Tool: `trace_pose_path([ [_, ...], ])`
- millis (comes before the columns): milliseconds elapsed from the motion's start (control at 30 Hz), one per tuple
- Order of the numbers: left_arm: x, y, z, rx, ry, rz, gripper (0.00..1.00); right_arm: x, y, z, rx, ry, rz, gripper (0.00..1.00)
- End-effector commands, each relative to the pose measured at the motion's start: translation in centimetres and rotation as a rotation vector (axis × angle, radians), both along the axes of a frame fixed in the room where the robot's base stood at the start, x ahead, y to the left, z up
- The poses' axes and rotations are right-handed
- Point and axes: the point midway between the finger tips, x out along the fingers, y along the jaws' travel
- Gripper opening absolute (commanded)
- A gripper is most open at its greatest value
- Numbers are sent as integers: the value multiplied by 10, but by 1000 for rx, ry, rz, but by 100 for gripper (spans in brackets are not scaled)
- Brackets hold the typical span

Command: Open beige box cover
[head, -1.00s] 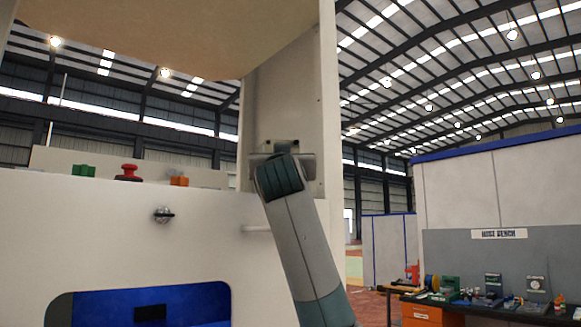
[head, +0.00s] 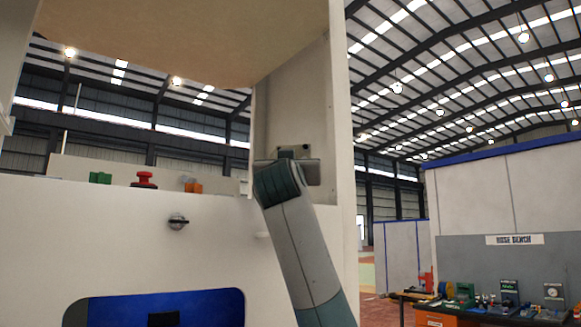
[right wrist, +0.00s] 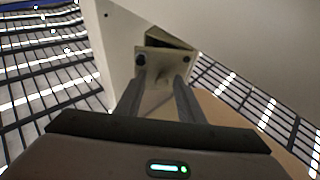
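A large white machine (head: 130,245) fills the left of the head view. A beige panel (head: 190,35), possibly the box cover, hangs overhead and slopes out of the top of the frame. My right arm rises from below to the pale upright post (head: 340,130) under the panel. In the right wrist view my right gripper (right wrist: 158,85) has its two fingers apart and points at a pale metal bracket (right wrist: 160,58) with dark bolt heads. I cannot tell whether the fingers touch it. My left gripper is not in view.
A workbench with tools (head: 480,305) stands far right.

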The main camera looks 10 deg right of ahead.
Motion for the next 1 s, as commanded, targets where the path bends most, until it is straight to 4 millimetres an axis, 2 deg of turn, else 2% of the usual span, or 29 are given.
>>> trace_pose_path([
  [167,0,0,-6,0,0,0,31,-6,1,-4,0,-2,0,35],
  [367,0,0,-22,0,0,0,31,-24,7,-14,1,-2,2,35],
  [1000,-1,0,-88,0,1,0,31,-131,39,-60,0,-3,4,35],
])
